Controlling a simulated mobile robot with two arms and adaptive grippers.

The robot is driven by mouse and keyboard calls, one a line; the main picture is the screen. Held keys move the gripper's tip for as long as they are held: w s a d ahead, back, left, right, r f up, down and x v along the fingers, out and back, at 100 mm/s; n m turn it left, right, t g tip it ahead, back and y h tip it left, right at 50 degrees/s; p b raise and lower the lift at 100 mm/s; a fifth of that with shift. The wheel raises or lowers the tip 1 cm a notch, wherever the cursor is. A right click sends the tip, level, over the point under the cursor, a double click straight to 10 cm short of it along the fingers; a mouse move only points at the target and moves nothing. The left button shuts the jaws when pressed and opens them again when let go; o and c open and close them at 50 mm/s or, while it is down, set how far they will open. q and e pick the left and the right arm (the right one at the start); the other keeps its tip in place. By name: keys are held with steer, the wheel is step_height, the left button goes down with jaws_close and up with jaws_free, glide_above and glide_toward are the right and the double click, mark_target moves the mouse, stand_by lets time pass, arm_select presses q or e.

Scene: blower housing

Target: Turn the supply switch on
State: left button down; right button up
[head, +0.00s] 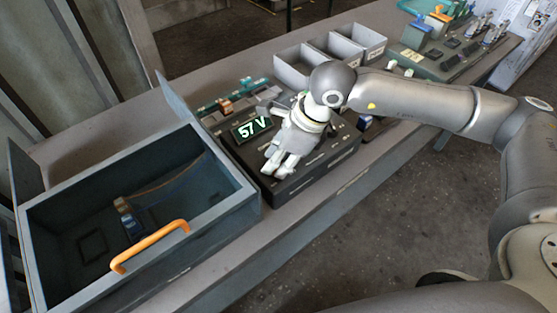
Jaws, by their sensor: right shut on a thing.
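A dark supply unit (318,171) sits on the bench and has a lit display (251,128) reading "57 V". My right gripper (279,169) is over the unit's top, right of the display, pointing down and toward the front. Its pale fingers are shut on a small part at the unit's top. The fingers hide that part, so I cannot tell whether it is the supply switch. No switch position shows. My left gripper is not in view.
A grey open housing box (236,205) with an orange handle (150,246) stands left of the unit. Grey bins (292,73) stand behind it. A green panel (452,55) with clamps is at the far right. The bench's front strip (300,225) is clear.

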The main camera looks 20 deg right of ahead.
steer(key=o, duration=1)
steer(key=v, duration=1.2)
